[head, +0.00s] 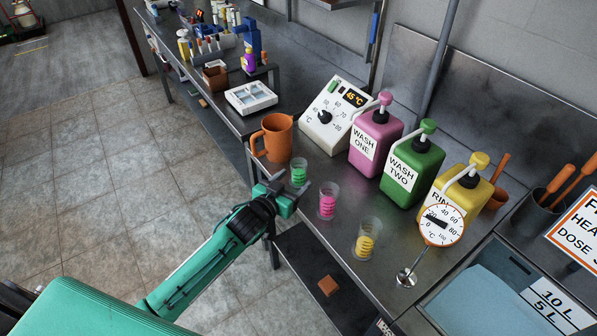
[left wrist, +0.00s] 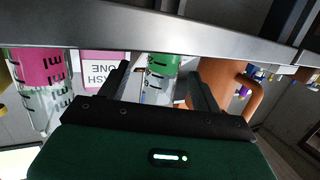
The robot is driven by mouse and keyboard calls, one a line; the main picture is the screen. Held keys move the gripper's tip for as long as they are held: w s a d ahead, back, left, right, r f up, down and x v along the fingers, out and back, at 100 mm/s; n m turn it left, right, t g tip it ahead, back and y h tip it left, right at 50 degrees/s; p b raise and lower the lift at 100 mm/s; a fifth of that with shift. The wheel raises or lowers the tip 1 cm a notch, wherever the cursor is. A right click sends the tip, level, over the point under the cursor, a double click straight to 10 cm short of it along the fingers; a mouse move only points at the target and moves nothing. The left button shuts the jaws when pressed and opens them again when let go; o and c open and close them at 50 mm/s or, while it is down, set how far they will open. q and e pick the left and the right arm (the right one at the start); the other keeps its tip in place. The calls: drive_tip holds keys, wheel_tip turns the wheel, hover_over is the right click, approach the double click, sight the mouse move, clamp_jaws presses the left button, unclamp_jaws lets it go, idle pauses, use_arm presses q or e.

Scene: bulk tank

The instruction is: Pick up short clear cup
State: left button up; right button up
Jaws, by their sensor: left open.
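Three clear cups with dark measuring marks stand in a row on the steel bench (head: 309,222). The cup with green (head: 298,173) is nearest the orange jug, the cup with pink (head: 328,201) is in the middle, and the cup with yellow (head: 368,238) is nearest the dial gauge. The green one looks smallest. My left gripper (head: 284,190) is open and empty, just in front of the green cup at the bench's front edge. In the left wrist view the green cup (left wrist: 162,66) shows between the open fingers (left wrist: 160,88), apparently untouched. My right gripper is out of view.
An orange jug (head: 273,138) stands just left of the green cup. Behind are a temperature controller (head: 336,117) and pink (head: 375,135), green (head: 412,170) and yellow (head: 458,200) pump bottles. A dial gauge (head: 442,225) stands right of the yellow cup.

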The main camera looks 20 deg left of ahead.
sight(294, 179)
use_arm(q)
drive_tip(key=x, duration=0.4)
drive_tip(key=shift+w+a+p, duration=0.1)
drive_tip(key=shift+a+p, duration=0.1)
drive_tip(key=shift+p, duration=0.15)
drive_tip(key=c, duration=1.1)
